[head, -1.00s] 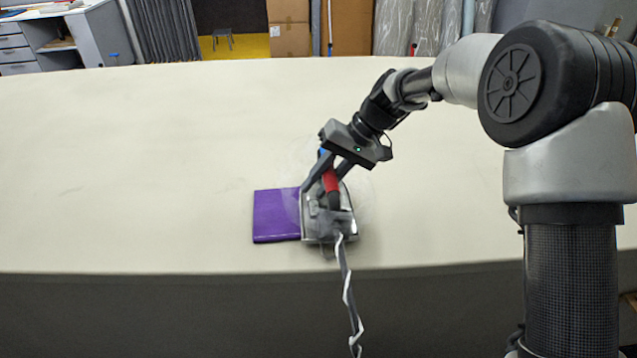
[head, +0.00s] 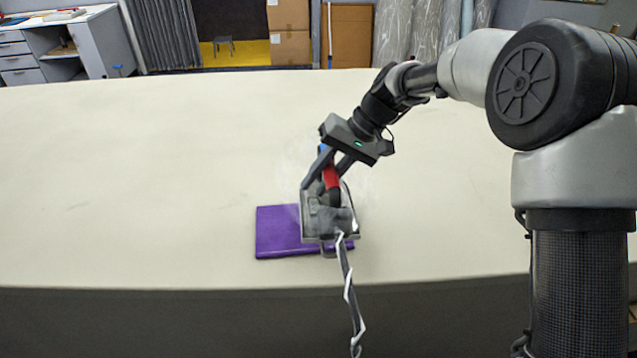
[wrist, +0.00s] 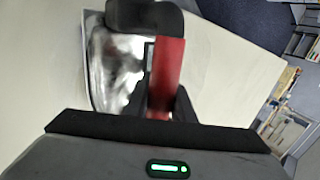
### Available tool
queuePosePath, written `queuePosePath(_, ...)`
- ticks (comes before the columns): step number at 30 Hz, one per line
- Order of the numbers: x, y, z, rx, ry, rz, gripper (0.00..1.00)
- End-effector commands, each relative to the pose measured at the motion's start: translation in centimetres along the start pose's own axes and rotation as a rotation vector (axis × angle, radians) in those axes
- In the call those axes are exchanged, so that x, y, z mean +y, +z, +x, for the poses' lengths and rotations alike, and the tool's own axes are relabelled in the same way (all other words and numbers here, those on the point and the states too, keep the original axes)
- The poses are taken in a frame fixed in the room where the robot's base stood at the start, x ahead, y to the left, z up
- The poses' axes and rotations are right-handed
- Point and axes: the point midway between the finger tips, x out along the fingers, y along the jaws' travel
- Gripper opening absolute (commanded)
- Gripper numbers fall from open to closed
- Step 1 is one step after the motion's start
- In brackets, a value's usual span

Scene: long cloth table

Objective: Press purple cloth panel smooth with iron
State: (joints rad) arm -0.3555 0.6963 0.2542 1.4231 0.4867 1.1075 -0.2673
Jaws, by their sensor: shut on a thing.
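The purple cloth panel (head: 277,231) lies flat near the front edge of the table in the head view. The iron (head: 320,222), with a silver body and a red handle, covers most of the panel's right part. A purple strip shows below the iron's front edge. My gripper (head: 328,174) is shut on the iron's red handle. In the wrist view the handle (wrist: 168,75) stands between the fingers, beside the shiny iron body (wrist: 115,72). The iron's soleplate is hidden, and I cannot tell for sure whether it touches the cloth.
A grey and white cord (head: 348,295) hangs from the iron over the table's front edge. The pale table (head: 140,180) is bare to the left and behind. A desk with drawers (head: 75,45), cardboard boxes (head: 289,35) and a stool (head: 223,45) stand beyond it.

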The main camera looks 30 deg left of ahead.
Motion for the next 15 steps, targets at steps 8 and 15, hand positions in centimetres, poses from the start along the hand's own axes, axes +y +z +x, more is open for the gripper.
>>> queuePosePath(8, -0.37, -0.15, -0.40, 0.005, -0.002, -0.003, 0.00)
queuePosePath(15, -0.88, -0.17, -1.18, 0.006, -0.002, -0.004, 0.00)
